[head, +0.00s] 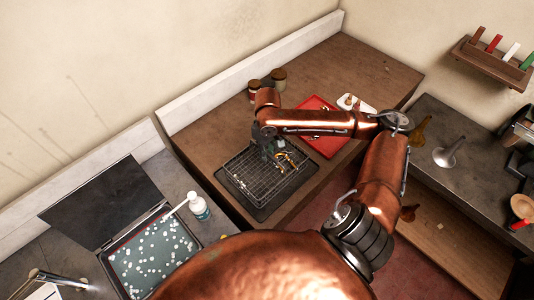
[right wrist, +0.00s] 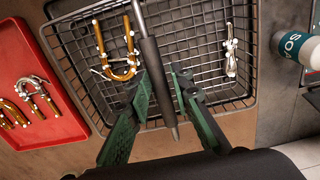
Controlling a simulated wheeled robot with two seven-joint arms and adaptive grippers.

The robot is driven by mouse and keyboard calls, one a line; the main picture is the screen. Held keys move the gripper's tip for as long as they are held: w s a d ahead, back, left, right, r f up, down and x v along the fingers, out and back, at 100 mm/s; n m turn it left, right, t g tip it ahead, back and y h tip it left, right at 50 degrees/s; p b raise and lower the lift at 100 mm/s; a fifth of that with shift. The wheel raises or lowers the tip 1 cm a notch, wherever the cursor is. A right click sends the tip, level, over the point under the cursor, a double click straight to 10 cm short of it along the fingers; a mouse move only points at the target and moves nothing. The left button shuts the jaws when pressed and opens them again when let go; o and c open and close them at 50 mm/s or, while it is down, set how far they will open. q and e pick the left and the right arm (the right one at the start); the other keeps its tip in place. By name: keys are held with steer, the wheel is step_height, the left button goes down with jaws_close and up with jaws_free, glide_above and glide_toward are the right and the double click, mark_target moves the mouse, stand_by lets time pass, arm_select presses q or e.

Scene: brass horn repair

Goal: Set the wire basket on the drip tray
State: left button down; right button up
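The wire basket (head: 248,178) is a dark rectangular mesh basket on the brown bench, and it fills most of the right wrist view (right wrist: 200,112). A brass U-shaped tube (right wrist: 103,45) and a small silver part (right wrist: 231,62) lie in it. The flat dark drip tray (head: 262,214) shows below and around the basket; I cannot tell whether the two touch. My right gripper (right wrist: 162,82) has its green fingers close on both sides of the basket's dark handle (right wrist: 150,55) and appears shut on it, above the mesh. It partly hides the basket in the head view (head: 271,148). My left gripper is not in view.
A red tray (head: 325,143) with brass parts lies behind my right arm, beside a white dish (head: 367,108). Two jars (head: 278,76) stand at the back. A white bottle (head: 198,207) stands close left of the basket, near an open case (head: 150,255).

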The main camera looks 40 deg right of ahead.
steer(key=shift+o, duration=0.8)
step_height(320, 180, up, 12)
stand_by(0.4)
